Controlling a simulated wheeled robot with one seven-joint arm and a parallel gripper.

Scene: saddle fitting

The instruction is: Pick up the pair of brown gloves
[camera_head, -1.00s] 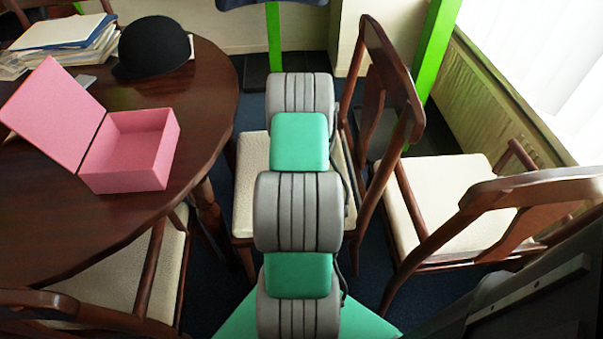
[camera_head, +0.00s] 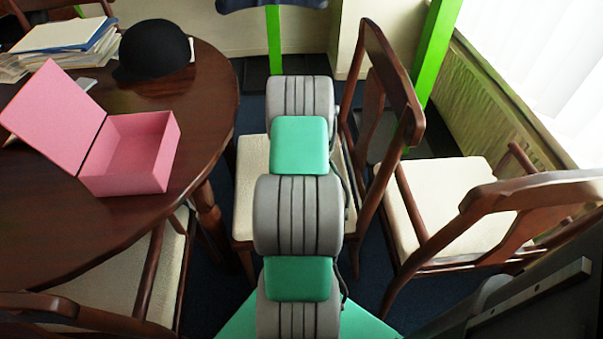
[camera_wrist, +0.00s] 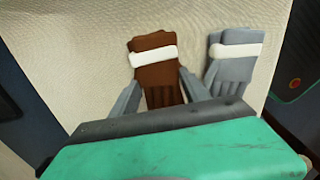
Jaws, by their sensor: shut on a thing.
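The pair of brown gloves (camera_wrist: 156,74), with a white band around it, shows in the wrist view over a cream seat-like surface (camera_wrist: 85,60). My gripper (camera_wrist: 161,82) has one finger on each side of the brown gloves and is shut on them. I cannot tell whether the gloves still touch the surface. In the head view, my arm hides the gripper and the gloves.
A grey pair of gloves (camera_wrist: 235,65) with a white band lies just right of my right finger. In the head view, an open pink box (camera_head: 130,150) and a black hat (camera_head: 152,50) stand on the round table (camera_head: 215,110). Wooden chairs (camera_head: 445,195) crowd the right side.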

